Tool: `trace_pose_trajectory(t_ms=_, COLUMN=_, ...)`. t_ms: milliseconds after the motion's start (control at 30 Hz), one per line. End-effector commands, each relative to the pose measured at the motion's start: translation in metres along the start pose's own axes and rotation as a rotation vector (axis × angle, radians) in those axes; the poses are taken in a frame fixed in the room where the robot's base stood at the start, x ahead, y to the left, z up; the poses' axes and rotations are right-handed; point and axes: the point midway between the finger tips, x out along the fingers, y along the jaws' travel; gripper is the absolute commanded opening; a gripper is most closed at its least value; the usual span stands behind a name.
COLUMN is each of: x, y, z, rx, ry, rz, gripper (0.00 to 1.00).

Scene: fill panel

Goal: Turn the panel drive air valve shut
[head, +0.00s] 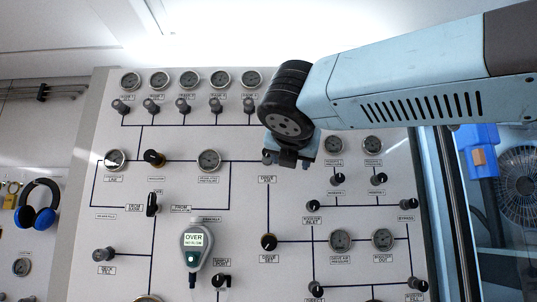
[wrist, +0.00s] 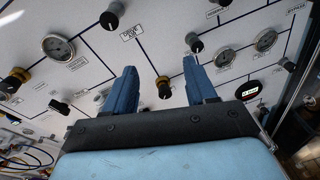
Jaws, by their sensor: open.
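The drive air valve is a dark round knob (wrist: 112,16) at the upper left of the wrist view, above its white label (wrist: 132,33). In the head view the same label (head: 267,180) shows on the panel, with the knob just above it mostly hidden by my gripper (head: 289,159). In the wrist view my gripper (wrist: 160,66) has its two blue fingers spread wide, with nothing between them. The knob lies beyond and left of the fingertips, apart from them. Its handle position cannot be read clearly.
The gold-ringed dome set knob (wrist: 163,88) shows between the fingers in the wrist view. A booster inlet knob (wrist: 194,42) sits close to the right fingertip. Gauges (head: 209,159) and other knobs crowd the panel (head: 240,275). A hand-held display (head: 193,240) hangs lower left.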

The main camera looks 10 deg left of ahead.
Motion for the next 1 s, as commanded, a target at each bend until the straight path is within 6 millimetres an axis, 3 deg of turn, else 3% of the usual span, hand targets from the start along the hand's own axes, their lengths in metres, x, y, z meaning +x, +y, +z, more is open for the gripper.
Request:
trace_pose_trajectory(t_ms=33, x=-0.005, y=0.018, z=0.008, rx=-0.06, ry=-0.024, rz=0.031, gripper=0.56)
trace_pose_trajectory(t_ms=133, x=-0.014, y=0.041, z=0.021, rx=-0.159, ry=-0.069, rz=0.066, gripper=0.56)
trace_pose_trajectory(t_ms=367, x=-0.017, y=0.059, z=0.032, rx=-0.242, ry=-0.109, rz=0.091, gripper=0.56)
trace_pose_trajectory(t_ms=567, x=0.007, y=0.062, z=0.034, rx=-0.242, ry=-0.109, rz=0.091, gripper=0.56)
trace_pose_trajectory(t_ms=1000, x=0.083, y=0.07, z=0.041, rx=-0.24, ry=-0.107, rz=0.091, gripper=0.56)
